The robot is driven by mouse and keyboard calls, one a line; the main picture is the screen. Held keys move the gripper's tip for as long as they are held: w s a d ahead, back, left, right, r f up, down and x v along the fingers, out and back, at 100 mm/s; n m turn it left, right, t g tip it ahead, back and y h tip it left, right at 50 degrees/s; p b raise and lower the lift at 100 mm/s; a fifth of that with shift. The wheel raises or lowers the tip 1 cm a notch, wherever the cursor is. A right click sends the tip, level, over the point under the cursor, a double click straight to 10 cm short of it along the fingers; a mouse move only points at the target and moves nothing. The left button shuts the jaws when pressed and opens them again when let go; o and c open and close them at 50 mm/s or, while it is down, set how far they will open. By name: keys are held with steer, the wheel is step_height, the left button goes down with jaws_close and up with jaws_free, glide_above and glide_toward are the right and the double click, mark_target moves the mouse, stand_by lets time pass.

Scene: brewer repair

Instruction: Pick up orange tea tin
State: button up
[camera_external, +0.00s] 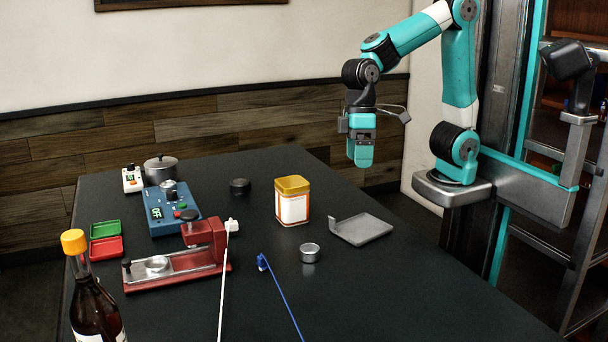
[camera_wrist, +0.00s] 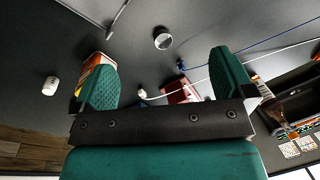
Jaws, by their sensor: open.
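The orange tea tin (camera_external: 293,203) stands upright near the middle of the dark table, with a golden-yellow lid and a white label. It also shows in the wrist view (camera_wrist: 96,62), partly hidden behind the left finger. My gripper (camera_external: 361,150) is raised above the table's far right side, up and to the right of the tin and apart from it. In the wrist view my gripper (camera_wrist: 162,82) has its two green fingers spread wide with nothing held between them.
On the dark table (camera_external: 390,290), a grey tray (camera_external: 361,229) and a small metal cup (camera_external: 309,252) lie close to the tin. A red device (camera_external: 190,258), a blue device (camera_external: 170,213) and a bottle (camera_external: 93,300) stand left. Two cables (camera_external: 280,297) cross the front.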

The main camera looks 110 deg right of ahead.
steer(key=w+d+r+m+p, duration=0.25)
steer(key=w+d+m, duration=0.25)
steer(key=d, duration=0.3)
steer(key=m+h+p, duration=0.2)
steer(key=m+p, duration=0.2)
steer(key=m, duration=0.4)
glide_above(292, 181)
steer(key=shift+g, duration=0.4)
steer(key=f, duration=1.1)
steer(key=shift+w+a, duration=0.1)
steer(key=shift+w, duration=0.1)
steer(key=shift+s+f+p, duration=0.15)
steer(key=shift+f+p, duration=1.15)
steer(key=shift+f, duration=1.6)
steer(key=c, duration=0.8)
steer(key=shift+r, duration=0.1)
